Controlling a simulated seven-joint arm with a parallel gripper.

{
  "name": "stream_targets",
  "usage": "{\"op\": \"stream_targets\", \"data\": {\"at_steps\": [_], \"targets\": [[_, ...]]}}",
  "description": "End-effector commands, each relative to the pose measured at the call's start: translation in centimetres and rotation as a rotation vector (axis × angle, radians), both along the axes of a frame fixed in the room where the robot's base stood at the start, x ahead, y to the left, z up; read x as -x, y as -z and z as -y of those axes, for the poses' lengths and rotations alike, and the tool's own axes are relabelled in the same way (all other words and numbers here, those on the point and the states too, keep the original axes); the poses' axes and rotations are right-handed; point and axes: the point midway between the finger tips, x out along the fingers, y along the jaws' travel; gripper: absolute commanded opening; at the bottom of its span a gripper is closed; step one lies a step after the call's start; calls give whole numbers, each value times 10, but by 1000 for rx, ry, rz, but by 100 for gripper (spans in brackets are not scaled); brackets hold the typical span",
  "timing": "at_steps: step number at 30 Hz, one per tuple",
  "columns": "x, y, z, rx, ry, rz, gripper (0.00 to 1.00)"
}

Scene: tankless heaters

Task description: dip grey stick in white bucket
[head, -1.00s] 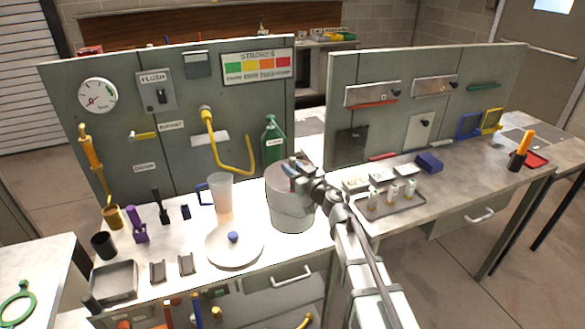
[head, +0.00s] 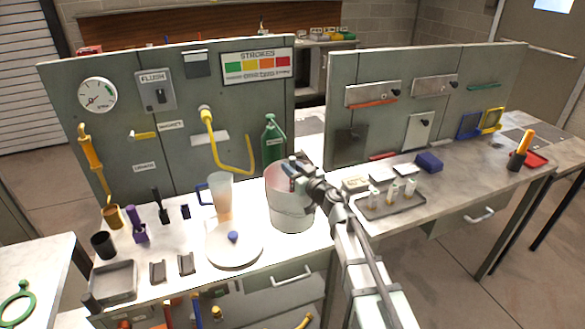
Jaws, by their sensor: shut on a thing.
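The white bucket (head: 291,212) stands on the light bench near the middle of the head view, with its open top showing. My gripper (head: 291,172) is over the bucket's rim at its upper right, reaching in from the right. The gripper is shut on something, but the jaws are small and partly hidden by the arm. I cannot make out the grey stick clearly, nor tell how far it is inside the bucket.
A clear pitcher (head: 220,194) and a white round plate (head: 234,246) with a blue ball stand left of the bucket. A green bottle (head: 273,140) is behind it. A grey tray (head: 391,200) with small vials is to the right. Upright panels close off the back.

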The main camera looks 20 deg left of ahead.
Motion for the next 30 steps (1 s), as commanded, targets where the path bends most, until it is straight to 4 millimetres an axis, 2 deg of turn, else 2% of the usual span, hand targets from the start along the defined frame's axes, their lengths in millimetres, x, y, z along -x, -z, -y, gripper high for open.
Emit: {"op": "stream_targets", "data": {"at_steps": [1,7,30], "targets": [[10,22,5,29,-3,-16,0],[10,19,5,30,-3,-15,0],[3,-47,1,24,-2,-8,0]]}}
